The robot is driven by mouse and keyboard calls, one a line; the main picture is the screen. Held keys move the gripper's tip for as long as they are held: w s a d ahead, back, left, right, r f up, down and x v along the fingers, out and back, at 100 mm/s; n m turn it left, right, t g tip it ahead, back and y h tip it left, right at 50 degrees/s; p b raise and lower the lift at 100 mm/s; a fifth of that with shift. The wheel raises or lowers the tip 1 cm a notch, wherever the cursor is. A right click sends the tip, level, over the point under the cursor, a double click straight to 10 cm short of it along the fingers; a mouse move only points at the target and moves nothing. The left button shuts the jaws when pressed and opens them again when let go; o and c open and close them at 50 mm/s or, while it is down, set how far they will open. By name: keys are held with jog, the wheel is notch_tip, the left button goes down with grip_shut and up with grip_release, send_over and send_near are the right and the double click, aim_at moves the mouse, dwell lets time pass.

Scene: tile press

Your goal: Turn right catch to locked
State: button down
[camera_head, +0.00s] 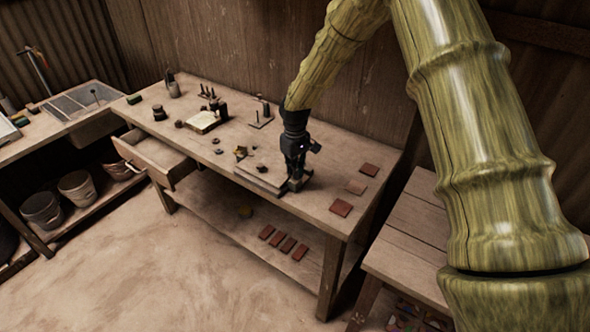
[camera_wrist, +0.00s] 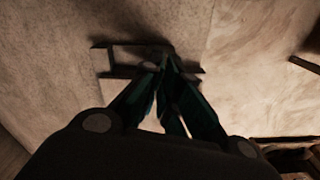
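The tile press looks like a low, flat wooden board (camera_head: 258,180) at the front edge of the workbench. My gripper (camera_head: 294,182) points down at the board's right end, over a small dark metal part there. In the wrist view a dark metal bracket (camera_wrist: 108,60) lies under the fingertips, and it seems to be the right catch. My gripper (camera_wrist: 168,64) has its fingertips close together at the bracket's right part. The fingers hide that part, so I cannot tell whether they touch or grip it, nor how the catch is turned.
Reddish tiles (camera_head: 341,207) lie on the bench to the right of my gripper. More tiles (camera_head: 283,243) lie on the lower shelf. An open drawer (camera_head: 155,155) juts out at the left. Small tools and a pale block (camera_head: 203,122) stand farther back. A wooden stand (camera_head: 415,235) is at the right.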

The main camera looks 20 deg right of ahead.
jog(key=c, duration=1.7)
grip_release()
jog(key=shift+r, duration=0.1)
notch_tip(320, 180, up, 12)
